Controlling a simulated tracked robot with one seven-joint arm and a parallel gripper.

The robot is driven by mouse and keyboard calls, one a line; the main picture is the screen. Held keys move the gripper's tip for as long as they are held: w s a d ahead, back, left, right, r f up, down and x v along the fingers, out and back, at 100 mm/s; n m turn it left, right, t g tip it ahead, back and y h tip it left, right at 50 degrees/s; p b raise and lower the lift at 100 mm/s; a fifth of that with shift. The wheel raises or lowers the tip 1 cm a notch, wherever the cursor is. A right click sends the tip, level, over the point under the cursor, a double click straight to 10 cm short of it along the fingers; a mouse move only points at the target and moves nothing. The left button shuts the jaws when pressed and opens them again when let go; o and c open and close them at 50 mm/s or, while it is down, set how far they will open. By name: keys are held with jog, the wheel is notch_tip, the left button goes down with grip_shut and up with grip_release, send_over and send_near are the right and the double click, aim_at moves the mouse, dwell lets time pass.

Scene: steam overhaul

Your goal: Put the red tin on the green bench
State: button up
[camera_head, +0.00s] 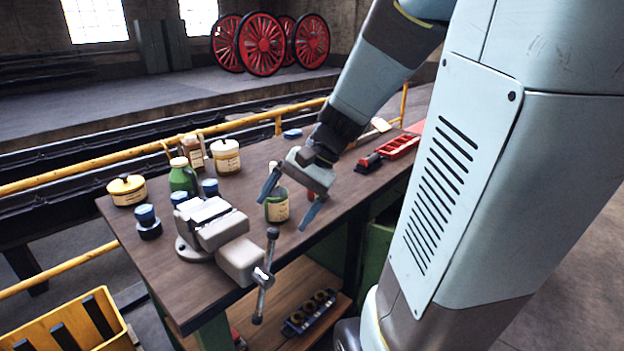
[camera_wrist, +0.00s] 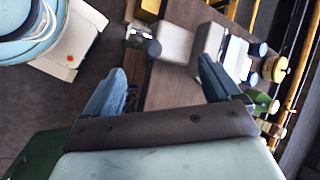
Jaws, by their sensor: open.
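The bench (camera_head: 320,240) has a brown wooden top and green legs (camera_head: 212,334); its top also shows in the wrist view (camera_wrist: 172,87). I cannot make out a whole red tin. A small red patch (camera_head: 311,194) shows beside my gripper's finger, mostly hidden, and I cannot tell what it is. My gripper (camera_head: 288,205) is open over the bench top, with nothing seen between its fingers in the wrist view (camera_wrist: 160,85). A green jar with a cream label (camera_head: 277,208) appears behind the fingers in the head view.
A grey vise (camera_head: 215,232) stands at the bench's near left. Bottles, a cream tin (camera_head: 226,157) and a yellow tin (camera_head: 127,190) crowd the left end. A red tray (camera_head: 400,146) lies at the far right. A yellow rail (camera_head: 160,150) runs behind; a yellow crate (camera_head: 125,341) is lower left.

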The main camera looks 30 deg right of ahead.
jog(key=s+d+r+n+t+h, duration=0.2)
jog(key=s+r+n+t+h, duration=0.2)
jog(key=s+r+n+h, duration=0.2)
notch_tip(320, 180, up, 2)
jog(key=shift+s+r+n+t+h, duration=0.1)
jog(key=shift+s+n+t+h, duration=0.25)
jog(key=shift+n, duration=0.55)
jog(key=shift+c, duration=0.2)
